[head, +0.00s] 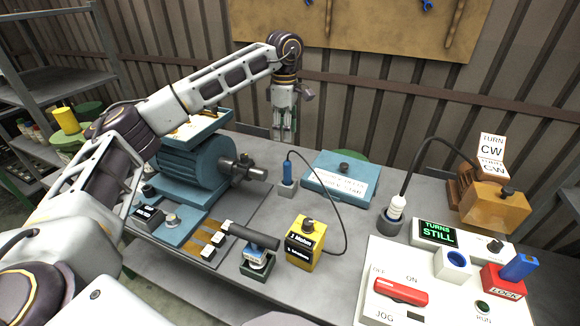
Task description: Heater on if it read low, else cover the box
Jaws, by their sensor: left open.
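A blue motor (192,163) sits on the bench, with an open-topped box (197,128) on it, partly behind my arm. A flat blue cover-like piece (343,190) with a dark knob and a white label lies to its right. A yellow meter-like box (300,254) with two black labels and a knob stands in front; its reading is not legible. A blue probe (288,172) stands in a small grey holder, cabled to it. I cannot tell which item is the heater switch. My right gripper is out of view.
At right, a white panel (420,273) carries a red OFF/ON switch (400,291) and a red LOCK block (503,281). A brown box (496,206) bears CW signs. A black-handled item (254,236) lies in front. Cables arch over the bench.

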